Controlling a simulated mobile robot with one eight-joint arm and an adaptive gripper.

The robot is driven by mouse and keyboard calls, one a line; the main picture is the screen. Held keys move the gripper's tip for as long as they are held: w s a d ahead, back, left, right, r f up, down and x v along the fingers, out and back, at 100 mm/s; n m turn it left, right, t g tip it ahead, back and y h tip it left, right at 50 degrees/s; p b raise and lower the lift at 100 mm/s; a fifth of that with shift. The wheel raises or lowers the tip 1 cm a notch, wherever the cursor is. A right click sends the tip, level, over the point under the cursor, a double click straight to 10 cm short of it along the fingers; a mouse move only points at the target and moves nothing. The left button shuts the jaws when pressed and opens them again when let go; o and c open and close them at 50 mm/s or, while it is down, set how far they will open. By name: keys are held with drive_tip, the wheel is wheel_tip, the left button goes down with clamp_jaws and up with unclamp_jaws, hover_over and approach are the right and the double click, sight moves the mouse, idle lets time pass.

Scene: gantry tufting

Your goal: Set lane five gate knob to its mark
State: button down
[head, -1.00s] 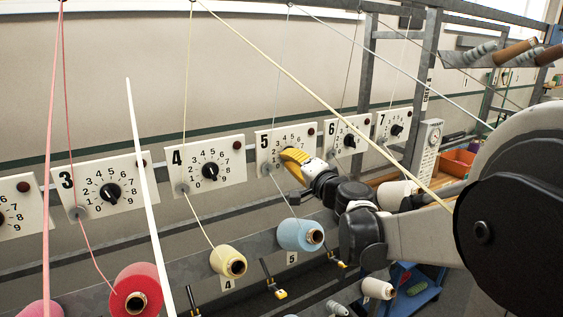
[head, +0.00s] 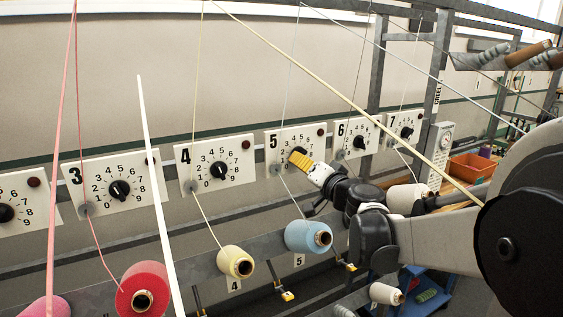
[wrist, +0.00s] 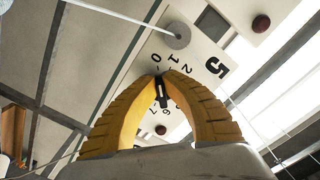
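The lane five plate (head: 279,142) is a white board with a black 5, a ring of numbers and a dark red round button (head: 321,132). My gripper (head: 297,157) has yellow ribbed fingers and is at the dial's middle, covering the knob and some numbers in the head view. In the wrist view, the black knob (wrist: 162,97) with a white line shows between the fingers, whose tips close in on both its sides. The numbers 0, 1 and 2 show beyond the tips. Other numbers are partly hidden, and I cannot make out a separate target mark.
Similar plates stand alongside: lane four (head: 217,178) to the left and lane six (head: 343,128) to the right. Slanting yarns cross in front, including a cream one (head: 400,131) near my arm. A blue cone (head: 303,237) and a yellow cone (head: 232,260) sit below.

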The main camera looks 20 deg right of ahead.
drive_tip(key=c, duration=1.5)
unclamp_jaws()
drive_tip(key=s, duration=1.2)
drive_tip(key=shift+d, duration=0.2)
